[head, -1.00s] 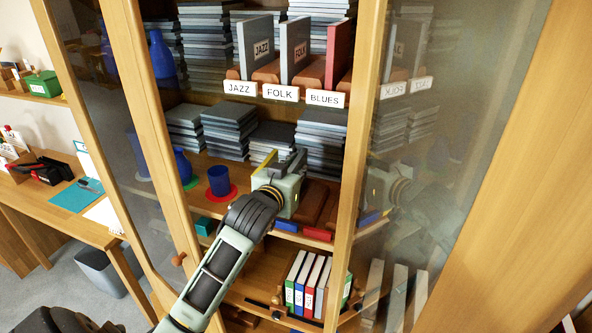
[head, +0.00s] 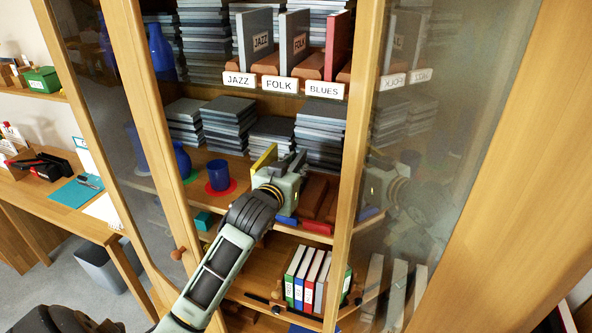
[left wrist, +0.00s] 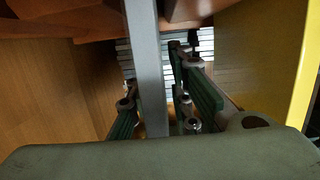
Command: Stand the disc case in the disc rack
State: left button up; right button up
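My left gripper (head: 287,160) is inside the cabinet at the middle shelf, over a brown wooden rack (head: 315,196) with blue and red front pieces. In the left wrist view a grey disc case (left wrist: 149,70) stands edge-on between the fingers (left wrist: 158,85). A gap shows between the case and the right-hand finger, so the gripper looks open around the case. The case's far end reaches the brown wood (left wrist: 190,10); whether it is seated in a slot is hidden. A yellow panel (head: 263,158) stands beside the gripper. My right gripper is not in view.
Stacks of grey cases (head: 321,135) are behind the gripper. A blue cup (head: 219,174) on a red coaster stands left of it. Labelled cases (head: 293,42) stand on the shelf above, binders (head: 306,277) below. Glass doors (head: 425,150) flank the opening.

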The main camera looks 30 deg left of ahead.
pick_arm(q)
jog(key=shift+o, duration=1.3)
jog(key=v, duration=1.2)
